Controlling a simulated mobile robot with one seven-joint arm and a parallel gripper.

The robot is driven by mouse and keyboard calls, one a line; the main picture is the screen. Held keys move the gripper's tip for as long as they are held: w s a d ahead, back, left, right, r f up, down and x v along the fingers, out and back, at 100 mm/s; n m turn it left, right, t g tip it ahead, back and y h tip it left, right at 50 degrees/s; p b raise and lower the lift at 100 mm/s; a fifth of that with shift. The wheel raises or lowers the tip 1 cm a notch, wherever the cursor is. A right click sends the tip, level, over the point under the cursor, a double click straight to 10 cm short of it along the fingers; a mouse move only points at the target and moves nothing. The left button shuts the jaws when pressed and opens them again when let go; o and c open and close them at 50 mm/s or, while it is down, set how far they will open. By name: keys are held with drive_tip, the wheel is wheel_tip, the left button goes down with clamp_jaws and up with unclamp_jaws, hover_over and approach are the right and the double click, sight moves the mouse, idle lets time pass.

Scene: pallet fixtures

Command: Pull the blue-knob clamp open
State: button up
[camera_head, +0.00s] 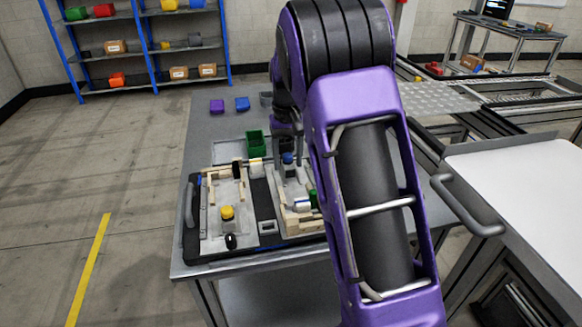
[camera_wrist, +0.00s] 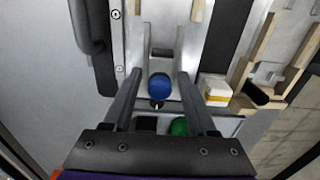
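The blue-knob clamp (camera_head: 288,158) is on the fixture board at the far side of the right-hand plate, partly hidden by my arm. In the wrist view its round blue knob (camera_wrist: 160,86) shows between my two fingers. My gripper (camera_wrist: 160,74) is open, with one finger on each side of the knob and visible gaps between. From the head camera my gripper (camera_head: 289,142) is just above the knob and mostly hidden behind the arm. I cannot tell how far the fingertips are above the plate.
The left plate carries a yellow knob (camera_head: 227,212) and a black knob (camera_head: 231,241). A white and yellow block (camera_wrist: 215,91) lies beside the right finger.

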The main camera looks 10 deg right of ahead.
idle(0.5)
drive_tip(key=shift+r+p, duration=3.35)
drive_tip(key=shift+r, duration=0.65)
